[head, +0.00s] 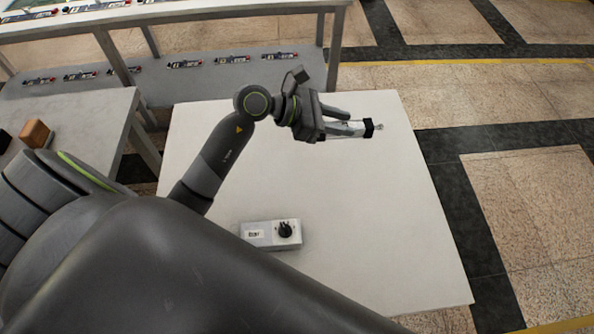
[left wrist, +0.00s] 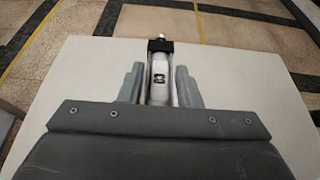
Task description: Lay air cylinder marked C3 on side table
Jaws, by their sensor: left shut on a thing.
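My left gripper (head: 343,124) is over the far part of the white side table (head: 390,225). It is shut on a pale air cylinder (head: 349,129) with a black end cap and a short rod pointing right. In the left wrist view the cylinder (left wrist: 160,86) lies between the two grey fingers, black end outward, with a dark marking on its body that is too small to read surely. I cannot tell whether the cylinder touches the table or is just above it. My right gripper is out of view.
A grey box with a black knob (head: 271,233) sits on the table nearer me. A rack (head: 190,85) with several similar cylinders stands behind. Another table (head: 85,120) at left bears a brown block (head: 35,133). The side table's right part is clear.

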